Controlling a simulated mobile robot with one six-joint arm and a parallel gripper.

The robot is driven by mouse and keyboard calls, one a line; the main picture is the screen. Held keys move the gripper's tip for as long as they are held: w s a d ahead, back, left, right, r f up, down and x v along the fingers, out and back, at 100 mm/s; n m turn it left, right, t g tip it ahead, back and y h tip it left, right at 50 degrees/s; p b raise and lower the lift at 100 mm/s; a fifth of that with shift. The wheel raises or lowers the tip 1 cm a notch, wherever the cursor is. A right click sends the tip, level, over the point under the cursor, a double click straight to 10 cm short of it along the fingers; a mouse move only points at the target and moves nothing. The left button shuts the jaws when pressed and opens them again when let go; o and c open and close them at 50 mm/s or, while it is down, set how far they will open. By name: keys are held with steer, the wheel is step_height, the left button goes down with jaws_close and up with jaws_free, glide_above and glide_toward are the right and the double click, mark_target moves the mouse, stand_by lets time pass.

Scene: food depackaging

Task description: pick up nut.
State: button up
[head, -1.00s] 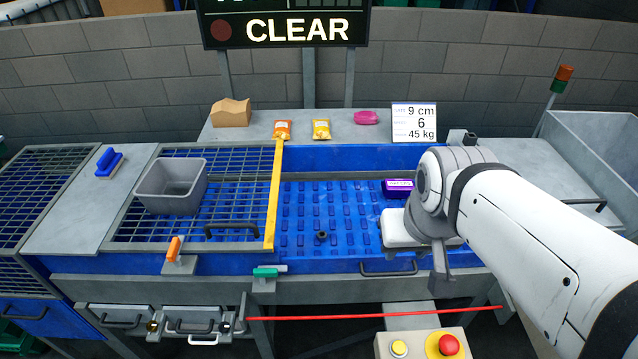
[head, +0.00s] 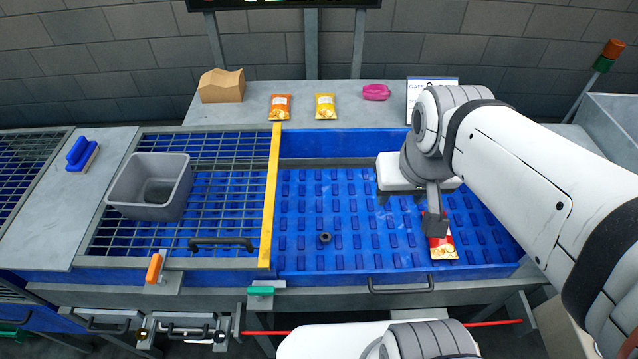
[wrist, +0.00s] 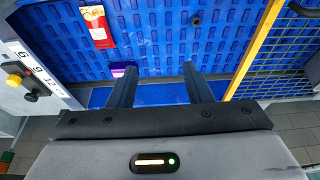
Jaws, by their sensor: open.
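The nut (head: 324,238) is a small dark ring lying on the blue ribbed belt (head: 345,262), left of my gripper and nearer the front edge. It also shows near the top of the wrist view (wrist: 197,19), beyond the fingertips and apart from them. My gripper (head: 400,200) hangs above the right part of the belt and partly hides its own fingers in the head view. In the wrist view my gripper (wrist: 161,68) has its two dark fingers spread, with only bare belt between them.
A red and yellow packet (head: 441,246) lies on the belt at right. A purple item (wrist: 118,72) shows beside the left finger. A yellow bar (head: 270,205) borders the grating, where a grey bin (head: 125,190) stands. The belt around the nut is clear.

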steer(key=shift+o, duration=0.5)
steer(key=w+f, duration=0.1)
steer(key=w+f+b, duration=0.1)
steer(key=f, duration=0.1)
steer(key=shift+m+g+b, duration=0.3)
steer(key=m+g+b, duration=0.3)
steer(key=m+b, duration=0.2)
steer(key=b, duration=0.2)
glide_above(325, 236)
step_height(325, 236, down, 21)
steer(key=shift+s+d+f, duration=0.15)
steer(key=shift+f, duration=3.95)
steer(key=shift+c, duration=0.3)
steer(key=c, duration=1)
